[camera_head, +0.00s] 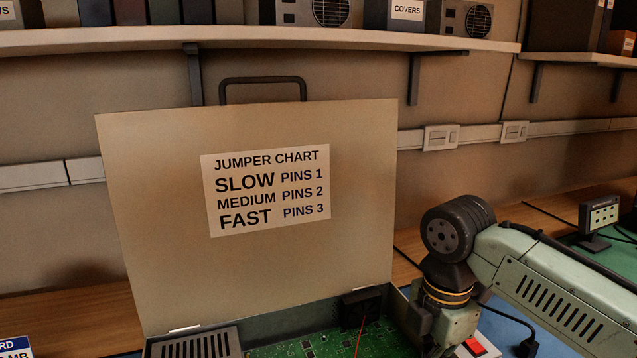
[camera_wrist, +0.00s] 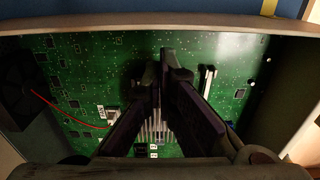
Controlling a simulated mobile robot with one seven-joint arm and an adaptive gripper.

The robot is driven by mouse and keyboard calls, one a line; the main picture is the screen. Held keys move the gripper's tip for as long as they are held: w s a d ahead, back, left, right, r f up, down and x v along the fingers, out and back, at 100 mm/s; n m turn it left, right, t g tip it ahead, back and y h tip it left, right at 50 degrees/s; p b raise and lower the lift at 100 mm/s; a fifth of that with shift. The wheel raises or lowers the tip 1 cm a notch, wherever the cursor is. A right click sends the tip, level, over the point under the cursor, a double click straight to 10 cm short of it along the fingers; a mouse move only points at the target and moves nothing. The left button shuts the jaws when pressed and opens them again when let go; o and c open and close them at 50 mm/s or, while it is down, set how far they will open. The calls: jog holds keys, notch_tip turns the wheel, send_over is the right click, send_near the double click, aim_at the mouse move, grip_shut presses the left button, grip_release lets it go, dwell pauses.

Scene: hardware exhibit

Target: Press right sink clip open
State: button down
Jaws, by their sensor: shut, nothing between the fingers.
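In the wrist view, my gripper (camera_wrist: 165,68) is shut and empty, its dark fingertips together over the green circuit board (camera_wrist: 90,65). Pale, finned metal that looks like a heat sink (camera_wrist: 154,130) shows between and below the fingers; the fingers hide much of it. No sink clip can be made out clearly. I cannot tell whether the fingertips touch anything. In the head view, my arm reaches down at the right of the open case, and the gripper is below the picture. Part of the board (camera_head: 315,343) shows there.
The raised case lid (camera_head: 255,270) carries a jumper chart (camera_head: 268,190). A black fan (camera_wrist: 17,85) with a red wire (camera_wrist: 68,117) sits inside the case. Pale upright slots (camera_wrist: 207,82) stand right of the fingertips. The case wall (camera_wrist: 285,95) bounds the right. A shelf (camera_head: 280,40) runs above.

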notch_tip(320, 180, up, 7)
jog(key=p, duration=0.7)
dwell(0.3)
dwell(0.5)
